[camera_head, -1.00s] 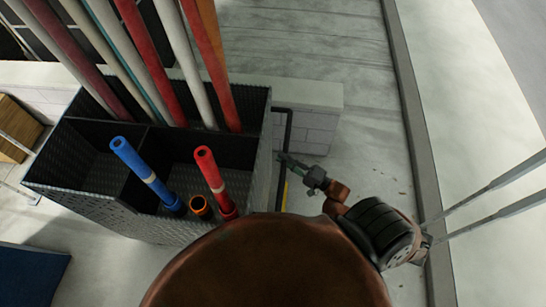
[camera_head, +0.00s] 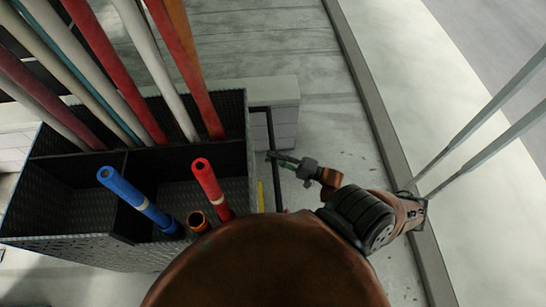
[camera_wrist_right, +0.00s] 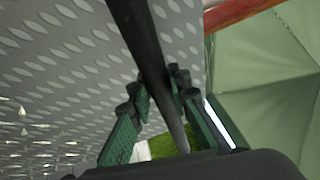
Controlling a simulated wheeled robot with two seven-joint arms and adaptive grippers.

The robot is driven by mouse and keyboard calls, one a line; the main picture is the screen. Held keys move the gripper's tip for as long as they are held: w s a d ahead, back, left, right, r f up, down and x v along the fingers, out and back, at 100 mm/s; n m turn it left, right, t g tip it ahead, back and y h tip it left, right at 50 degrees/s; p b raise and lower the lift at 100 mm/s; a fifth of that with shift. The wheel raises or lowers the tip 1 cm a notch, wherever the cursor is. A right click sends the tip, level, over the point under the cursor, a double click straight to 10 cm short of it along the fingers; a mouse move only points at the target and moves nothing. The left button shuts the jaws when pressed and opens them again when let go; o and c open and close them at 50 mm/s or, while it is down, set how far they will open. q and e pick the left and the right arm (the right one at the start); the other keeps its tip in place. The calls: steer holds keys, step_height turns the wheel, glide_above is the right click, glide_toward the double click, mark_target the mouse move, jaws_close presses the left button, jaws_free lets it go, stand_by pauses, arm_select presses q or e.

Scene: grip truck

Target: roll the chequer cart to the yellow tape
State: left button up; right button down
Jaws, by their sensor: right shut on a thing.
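The chequer cart (camera_head: 90,247) is a dark bin with a diamond-plate surface, at left in the head view. Its plate wall (camera_wrist_right: 50,50) fills the left of the right wrist view. A black bar handle (camera_head: 271,135) stands off its right side and runs through the wrist view (camera_wrist_right: 145,40). My right gripper (camera_head: 277,157) is shut on this handle, its green fingers either side of the bar. A short yellow strip (camera_head: 260,197), possibly the yellow tape, shows beside the cart's right side; most of it is hidden. My left gripper is out of view.
Long poles, a blue tube (camera_head: 135,196), a red tube (camera_head: 211,188) and an orange tube stand in the cart. A low pale block wall (camera_head: 286,115) is behind it. A grey kerb (camera_head: 372,120) runs along the right, with bare concrete between.

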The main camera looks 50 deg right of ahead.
steer(key=shift+s+f, duration=0.1)
steer(key=shift+f, duration=0.05)
steer(key=c, duration=1.8)
jaws_free()
steer(key=shift+o, duration=0.2)
steer(key=v, duration=1.2)
